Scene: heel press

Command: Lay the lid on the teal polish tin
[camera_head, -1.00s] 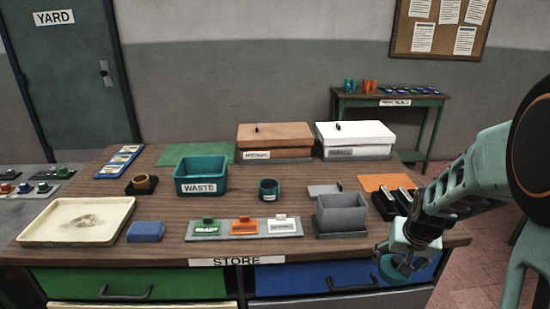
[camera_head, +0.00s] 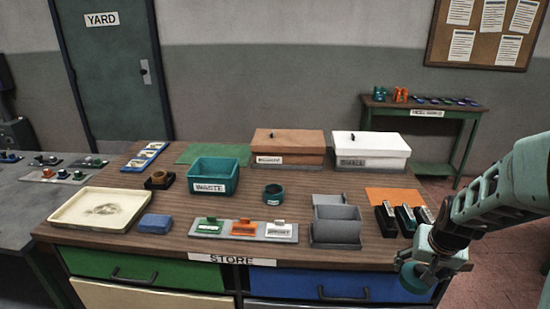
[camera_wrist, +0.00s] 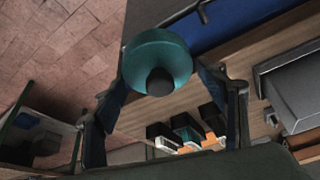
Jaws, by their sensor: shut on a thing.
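A small round teal tin (camera_head: 272,195) with a pale label stands open at the middle of the wooden worktop. My gripper (camera_head: 432,265) is beyond the worktop's front right corner, well to the right of the tin and apart from it. It is shut on a round teal lid (camera_head: 425,278). In the wrist view the lid (camera_wrist: 158,50) shows its domed top with a dark round knob (camera_wrist: 160,82), between the two fingers. The exact finger contact is hard to see. The tin does not clearly show in the wrist view.
Between lid and tin stand grey bins (camera_head: 337,222) and black boxes (camera_head: 407,218). A teal WASTE bin (camera_head: 214,188) is left of the tin, a label stand (camera_head: 268,238) in front. Lidded brown (camera_head: 290,142) and white (camera_head: 371,144) boxes stand behind.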

